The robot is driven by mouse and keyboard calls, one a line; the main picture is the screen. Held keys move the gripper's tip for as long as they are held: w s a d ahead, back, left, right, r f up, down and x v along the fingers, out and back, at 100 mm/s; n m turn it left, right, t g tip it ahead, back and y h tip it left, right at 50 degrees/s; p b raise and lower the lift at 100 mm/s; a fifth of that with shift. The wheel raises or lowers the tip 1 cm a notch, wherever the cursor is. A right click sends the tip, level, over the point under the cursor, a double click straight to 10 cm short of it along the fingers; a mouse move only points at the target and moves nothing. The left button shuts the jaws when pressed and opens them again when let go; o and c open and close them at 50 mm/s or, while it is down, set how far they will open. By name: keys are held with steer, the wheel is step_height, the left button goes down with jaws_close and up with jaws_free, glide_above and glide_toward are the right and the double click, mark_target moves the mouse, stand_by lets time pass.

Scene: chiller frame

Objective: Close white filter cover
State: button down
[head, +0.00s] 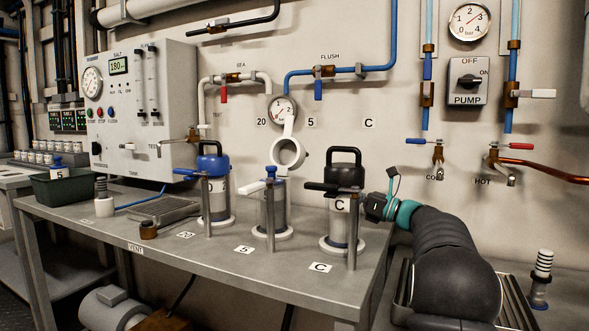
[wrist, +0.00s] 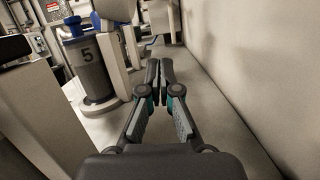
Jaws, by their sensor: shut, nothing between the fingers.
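The white filter cover (head: 277,153) is a round ring that stands raised, tilted up above the middle housing (head: 268,215), marked 5 on the bench. A blue cartridge top (head: 270,171) shows in the open mouth of that housing. In the wrist view, the blue-topped body marked 5 (wrist: 91,73) stands at the upper left. My gripper (head: 371,207) is right of the black-capped housing, apart from the white cover. In the wrist view my gripper (wrist: 153,72) has its fingers together with nothing between them, low over the bench beside the wall.
The black-capped housing C (head: 341,213) stands between my gripper and the middle housing. The blue-capped housing (head: 214,190) is at the left. Swing levers on posts (head: 270,225) stand in front of the housings. A bare bench strip (wrist: 205,105) runs along the wall.

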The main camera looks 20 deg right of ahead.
mark_target(293, 149)
steer(key=w+a+r, duration=0.6)
steer(key=w, duration=0.1)
steer(key=shift+w+a+r+p, duration=0.25)
steer(key=shift+a+r+p, duration=0.05)
steer(key=shift+p, duration=0.1)
steer(key=shift+a+r, duration=0.1)
steer(key=shift+a, duration=0.05)
stand_by(0.3)
